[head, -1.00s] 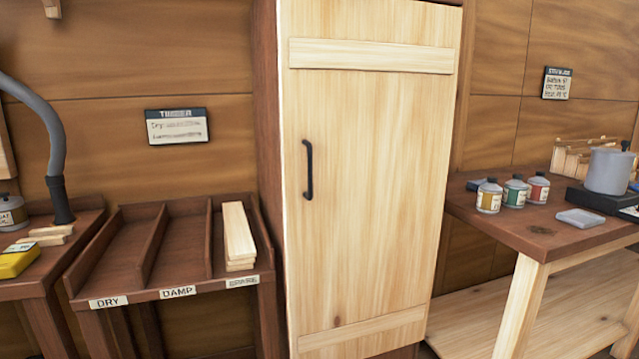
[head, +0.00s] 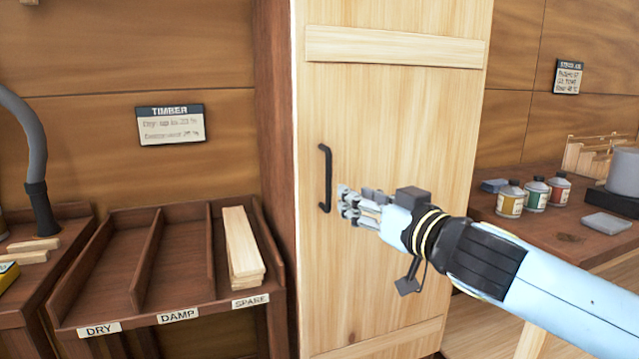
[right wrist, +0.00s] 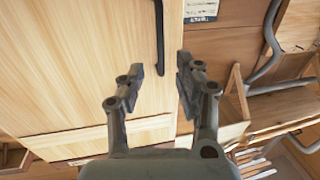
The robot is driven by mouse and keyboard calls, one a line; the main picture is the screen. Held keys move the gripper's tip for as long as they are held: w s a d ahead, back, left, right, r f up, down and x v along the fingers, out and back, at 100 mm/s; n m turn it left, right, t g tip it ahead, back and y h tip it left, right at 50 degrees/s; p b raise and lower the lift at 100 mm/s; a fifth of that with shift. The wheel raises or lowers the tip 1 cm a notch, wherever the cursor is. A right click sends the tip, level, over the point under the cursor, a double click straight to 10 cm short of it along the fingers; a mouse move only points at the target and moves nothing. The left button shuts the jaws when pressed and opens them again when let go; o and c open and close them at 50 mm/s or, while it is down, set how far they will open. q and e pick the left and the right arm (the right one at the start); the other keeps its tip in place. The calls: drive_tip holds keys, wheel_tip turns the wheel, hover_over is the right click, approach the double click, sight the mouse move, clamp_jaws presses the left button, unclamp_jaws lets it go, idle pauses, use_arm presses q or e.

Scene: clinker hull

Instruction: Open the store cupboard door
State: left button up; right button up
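The store cupboard door (head: 400,130) is pale wood with cross battens and looks shut in its dark frame. Its black bar handle (head: 325,178) is upright near the door's left edge. My right gripper (head: 347,203) is in front of the door, just right of the handle's lower part. In the right wrist view, my right gripper (right wrist: 159,72) has its fingers apart with nothing between the tips. The handle (right wrist: 160,35) lies ahead, in line with the gap between the fingers, and I see no contact. My left gripper is not in view.
A timber rack (head: 130,270) with stacked boards (head: 241,245) stands left of the cupboard. A bench (head: 560,230) with several small jars and a grey pot (head: 625,172) stands to the right, partly behind my right arm. A grey hose (head: 30,130) hangs at far left.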

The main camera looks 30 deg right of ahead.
sight(330, 184)
drive_tip(key=w+p, duration=0.2)
drive_tip(key=w, duration=0.7)
drive_tip(key=shift+w+d, duration=0.15)
drive_tip(key=shift+w, duration=0.2)
drive_tip(key=shift+c, duration=0.4)
clamp_jaws()
